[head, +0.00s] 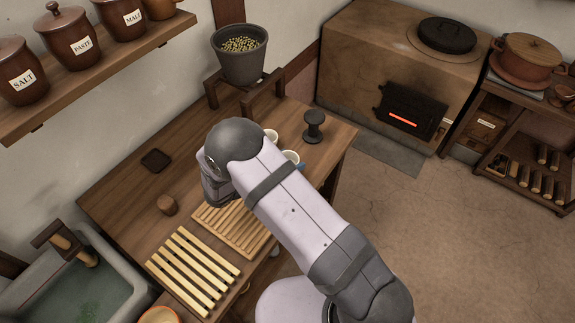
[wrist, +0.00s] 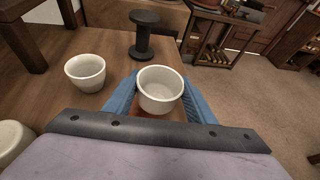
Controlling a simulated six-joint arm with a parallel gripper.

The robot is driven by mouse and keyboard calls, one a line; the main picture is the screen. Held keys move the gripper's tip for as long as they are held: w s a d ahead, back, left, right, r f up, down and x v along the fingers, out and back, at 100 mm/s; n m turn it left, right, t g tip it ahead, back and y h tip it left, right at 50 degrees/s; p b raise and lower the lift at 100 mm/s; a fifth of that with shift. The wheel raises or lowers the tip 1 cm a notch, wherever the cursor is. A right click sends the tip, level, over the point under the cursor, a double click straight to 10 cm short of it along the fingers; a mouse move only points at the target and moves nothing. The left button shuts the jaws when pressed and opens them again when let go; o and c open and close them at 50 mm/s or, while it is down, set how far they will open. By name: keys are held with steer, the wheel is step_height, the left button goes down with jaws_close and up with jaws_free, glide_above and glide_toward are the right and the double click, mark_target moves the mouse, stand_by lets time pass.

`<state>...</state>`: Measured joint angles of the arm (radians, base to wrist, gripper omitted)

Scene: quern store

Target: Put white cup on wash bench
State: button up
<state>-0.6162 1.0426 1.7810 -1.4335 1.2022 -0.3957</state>
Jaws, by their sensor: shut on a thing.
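A white cup (wrist: 160,87) sits upright between the blue fingers of my gripper (wrist: 160,100) in the wrist view, and the fingers are shut on it. In the head view this cup (head: 290,156) shows just past my arm, with a bit of blue finger beside it. I cannot tell whether its base touches the wood. A second white cup (wrist: 86,72) stands to its left, apart from the gripper; it also shows in the head view (head: 271,135). The wooden bench top (head: 120,200) runs toward the sink (head: 95,285). My arm hides part of it.
A dark spool-shaped stand (head: 314,127) is close behind the held cup. Slatted racks (head: 193,270) lie near the sink. A small wooden cup (head: 167,204) and a dark square coaster (head: 156,160) are farther left. A grey pot (head: 242,55) stands on a raised stand at the back.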

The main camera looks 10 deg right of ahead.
steer(key=shift+f, duration=1.25)
steer(key=shift+f, duration=0.15)
steer(key=o, duration=1.1)
